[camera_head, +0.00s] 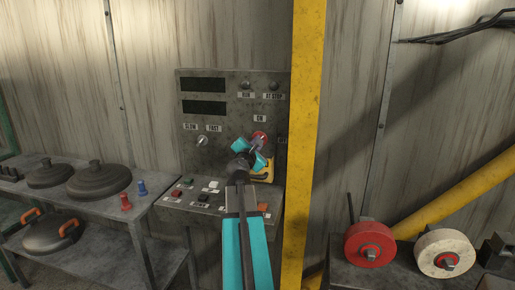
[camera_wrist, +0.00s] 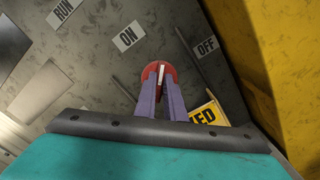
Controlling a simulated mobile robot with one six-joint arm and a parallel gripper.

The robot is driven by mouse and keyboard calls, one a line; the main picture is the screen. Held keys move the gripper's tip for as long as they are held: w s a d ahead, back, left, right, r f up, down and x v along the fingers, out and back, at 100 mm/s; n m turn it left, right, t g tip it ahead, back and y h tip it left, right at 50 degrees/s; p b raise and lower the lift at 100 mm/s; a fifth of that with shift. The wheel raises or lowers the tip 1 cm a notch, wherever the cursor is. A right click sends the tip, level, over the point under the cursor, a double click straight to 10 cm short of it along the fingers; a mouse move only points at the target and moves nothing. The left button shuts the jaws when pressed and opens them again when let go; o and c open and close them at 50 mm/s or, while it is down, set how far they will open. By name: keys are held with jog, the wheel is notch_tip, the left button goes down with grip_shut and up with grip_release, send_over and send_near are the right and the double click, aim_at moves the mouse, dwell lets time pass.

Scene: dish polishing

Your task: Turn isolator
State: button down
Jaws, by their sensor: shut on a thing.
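The isolator (camera_head: 259,137) is a red rotary knob on the grey control panel (camera_head: 224,118), just below the ON label. In the wrist view the red isolator knob (camera_wrist: 152,70) has a pale line on it, between the ON label (camera_wrist: 128,36) and the OFF label (camera_wrist: 207,46). My gripper (camera_wrist: 160,88) has both purple fingers closed in on the knob. In the head view my gripper (camera_head: 257,146) reaches up to the panel and covers part of the knob. A yellow tag (camera_wrist: 209,113) ending in "ED" sits below the knob, partly hidden.
A yellow post (camera_head: 305,130) stands close to the panel's right edge. Buttons (camera_head: 203,197) sit on the sloped console below. At right, a bench carries a red wheel (camera_head: 369,244) and a white wheel (camera_head: 444,253).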

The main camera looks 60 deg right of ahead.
jog(key=shift+s+f+m+b, duration=0.1)
jog(key=shift+f+m+b, duration=0.05)
jog(key=shift+m+b, duration=2)
jog(key=shift+s+f+m+b, duration=0.15)
jog(key=shift+m+b, duration=1.45)
jog(key=shift+m, duration=0.95)
jog(key=shift+w, duration=0.1)
jog(key=c, duration=1.8)
grip_release()
jog(key=shift+c, duration=0.2)
